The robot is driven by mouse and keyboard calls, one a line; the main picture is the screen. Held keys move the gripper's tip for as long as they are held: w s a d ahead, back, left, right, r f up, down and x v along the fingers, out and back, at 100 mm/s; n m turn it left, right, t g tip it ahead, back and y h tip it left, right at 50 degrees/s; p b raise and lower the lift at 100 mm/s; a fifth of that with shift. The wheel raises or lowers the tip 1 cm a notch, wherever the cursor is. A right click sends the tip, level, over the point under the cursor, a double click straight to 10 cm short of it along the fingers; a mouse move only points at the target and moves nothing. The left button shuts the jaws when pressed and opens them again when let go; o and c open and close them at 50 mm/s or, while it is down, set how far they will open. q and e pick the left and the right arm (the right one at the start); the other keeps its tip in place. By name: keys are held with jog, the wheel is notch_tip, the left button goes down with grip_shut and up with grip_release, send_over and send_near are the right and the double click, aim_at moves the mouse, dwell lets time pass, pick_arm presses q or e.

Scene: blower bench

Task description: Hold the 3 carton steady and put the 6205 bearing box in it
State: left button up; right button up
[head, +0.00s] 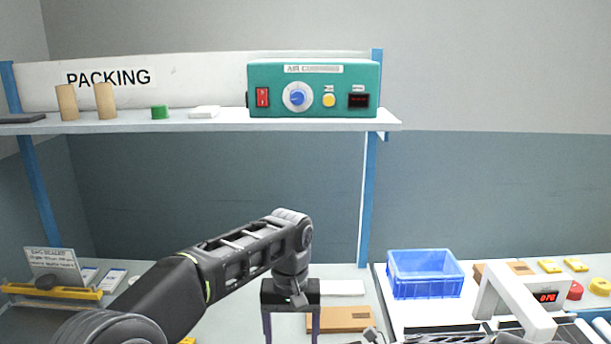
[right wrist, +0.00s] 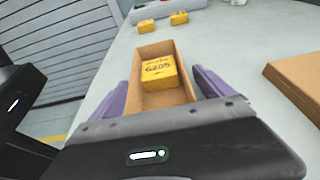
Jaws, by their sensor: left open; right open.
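In the right wrist view an open brown carton (right wrist: 167,98) stands on the grey bench. The yellow 6205 bearing box (right wrist: 158,72) appears inside its walls, label facing up. My right gripper (right wrist: 163,84) is open, with one purple finger on each side of the carton; I cannot tell whether they touch it. My left gripper (head: 291,330) points down over the bench in the head view, its fingers apart and the tips cut off by the frame. The number on the carton is not visible.
A blue bin (head: 426,275) stands on the right. A white frame with a red display (head: 545,297) is beside it. A flat brown box (head: 340,319) lies beside my left gripper. A shelf (head: 200,120) holds a teal control unit (head: 313,88). Another brown box (right wrist: 300,82) lies right of the carton.

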jog(key=shift+d, duration=0.1)
jog(key=v, duration=1.2)
